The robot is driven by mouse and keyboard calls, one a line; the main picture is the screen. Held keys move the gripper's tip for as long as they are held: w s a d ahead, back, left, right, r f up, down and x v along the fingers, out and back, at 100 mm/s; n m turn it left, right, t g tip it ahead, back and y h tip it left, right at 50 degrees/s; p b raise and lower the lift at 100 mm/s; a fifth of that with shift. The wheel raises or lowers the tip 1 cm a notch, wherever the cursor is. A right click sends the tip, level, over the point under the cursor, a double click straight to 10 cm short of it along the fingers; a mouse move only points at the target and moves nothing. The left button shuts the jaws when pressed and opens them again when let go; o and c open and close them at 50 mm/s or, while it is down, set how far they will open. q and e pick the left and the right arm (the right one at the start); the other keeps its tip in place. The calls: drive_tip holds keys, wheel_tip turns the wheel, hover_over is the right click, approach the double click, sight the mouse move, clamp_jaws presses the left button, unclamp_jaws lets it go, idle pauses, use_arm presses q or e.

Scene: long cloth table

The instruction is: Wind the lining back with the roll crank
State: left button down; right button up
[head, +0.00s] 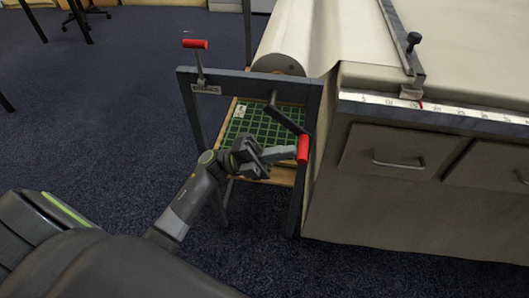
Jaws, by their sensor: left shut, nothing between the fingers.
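The roll crank (287,117) is a dark arm on the front of the grey frame, slanting down to the right. Its red handle (303,149) hangs upright at the lower end. The pale lining (288,32) is wound as a roll behind the frame and runs onto the table. My left gripper (288,154) is shut and empty, its fingertips right at the handle's left side. I cannot tell whether they touch it. My right gripper is not in view.
The grey frame (313,100) has a second red-handled lever (195,45) at its top left. A green gridded board (262,122) lies on a shelf inside. The cloth table with drawers (395,160) stands to the right, with a ruler (440,108) along its edge.

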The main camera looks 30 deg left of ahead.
use_arm(q)
drive_tip(key=shift+w+d+r, duration=0.15)
drive_tip(key=shift+d+r, duration=0.1)
drive_tip(key=shift+d, duration=0.3)
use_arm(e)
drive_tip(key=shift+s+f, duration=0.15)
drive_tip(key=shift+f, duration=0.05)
